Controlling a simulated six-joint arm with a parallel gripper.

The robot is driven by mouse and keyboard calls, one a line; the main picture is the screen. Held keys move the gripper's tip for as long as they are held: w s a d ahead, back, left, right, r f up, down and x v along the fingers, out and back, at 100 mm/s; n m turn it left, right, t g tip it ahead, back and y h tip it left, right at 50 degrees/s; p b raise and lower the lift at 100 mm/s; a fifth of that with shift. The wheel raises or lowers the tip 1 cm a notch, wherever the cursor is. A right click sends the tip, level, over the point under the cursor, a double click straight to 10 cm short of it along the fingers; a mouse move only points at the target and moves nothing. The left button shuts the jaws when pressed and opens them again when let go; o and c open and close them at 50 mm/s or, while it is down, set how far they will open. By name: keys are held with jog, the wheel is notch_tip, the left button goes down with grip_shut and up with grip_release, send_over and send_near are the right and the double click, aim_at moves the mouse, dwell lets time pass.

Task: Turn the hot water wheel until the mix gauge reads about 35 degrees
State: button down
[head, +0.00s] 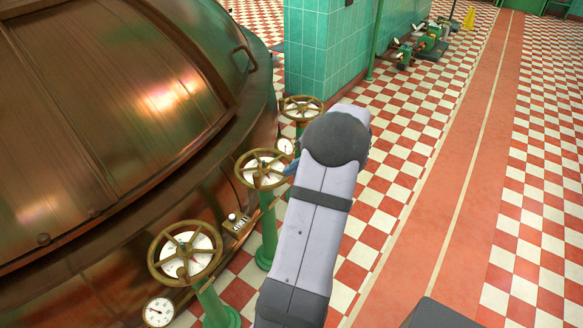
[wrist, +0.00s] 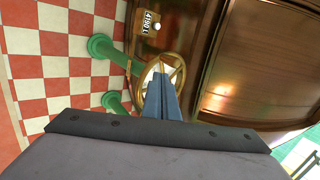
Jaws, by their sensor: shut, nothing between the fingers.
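Three brass handwheels on green pedestals stand in a row beside the copper kettle in the head view: a near one (head: 160,238), a middle one (head: 240,178) and a far one (head: 318,102). No label tells me which is hot water. White dials show behind the near and middle wheels. A small gauge (head: 158,311) sits at the lower left and another (head: 286,146) beyond the middle wheel; I cannot read either, or tell which is the mix gauge. My gripper's blue fingers (head: 291,167) are at the middle wheel's right side, mostly hidden by my arm. In the wrist view the shut fingers (wrist: 161,80) overlap a brass wheel (wrist: 177,60); contact is unclear.
The copper kettle (head: 110,110) fills the left. A number plate (head: 239,226) with a white knob sits between the near and middle wheels. A green tiled pillar (head: 322,50) stands behind the far wheel. The checkered floor (head: 410,130) at right is open.

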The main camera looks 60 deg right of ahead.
aim_at(260, 179)
jog(key=shift+w+r+p+x, duration=0.15)
jog(key=shift+w+r+x, duration=0.15)
jog(key=shift+x, duration=1.5)
jog(key=shift+w+r+p+x, duration=0.2)
jog(key=shift+w+r+x, duration=0.1)
jog(key=shift+x, duration=1.5)
jog(key=shift+w+r+p+x, duration=0.15)
jog(key=shift+w+r+x, duration=0.15)
jog(key=shift+x, duration=1.45)
jog(key=shift+a+f, duration=0.1)
jog(key=shift+w+a, duration=0.1)
jog(key=shift+w+a+m+h+b, duration=0.15)
jog(key=shift+m+h+b, duration=0.25)
jog(key=shift+m+b, duration=0.15)
